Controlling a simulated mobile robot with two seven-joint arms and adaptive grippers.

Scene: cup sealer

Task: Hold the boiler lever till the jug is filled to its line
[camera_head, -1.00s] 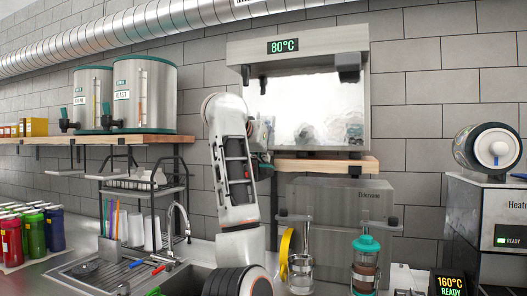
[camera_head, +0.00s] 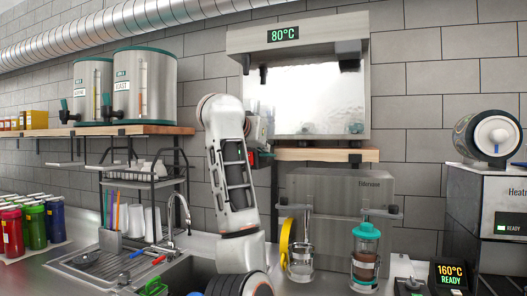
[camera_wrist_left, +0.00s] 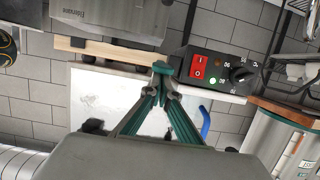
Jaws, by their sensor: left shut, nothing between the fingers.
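The boiler (camera_head: 310,100) is a steel box on the back wall with an 80°C display; its bright front also shows in the wrist view (camera_wrist_left: 95,100). Black fittings (camera_head: 349,62) jut from its upper front; I cannot tell which is the lever. A blue handle-like piece (camera_wrist_left: 206,122) shows beside my fingers. My left gripper (camera_wrist_left: 162,68) is shut and empty, its teal fingertips together near the boiler's edge. In the head view the gripper is partly hidden by my arm. A clear glass vessel (camera_head: 301,262) stands below; I cannot tell whether it is the jug. No fill line is readable.
A black control box with a red switch (camera_wrist_left: 199,67) and dial is close to my fingertips. A wooden shelf (camera_head: 325,154) runs under the boiler. A teal-lidded container (camera_head: 366,258) and a heater (camera_head: 485,215) stand right; urns (camera_head: 145,85) sit left.

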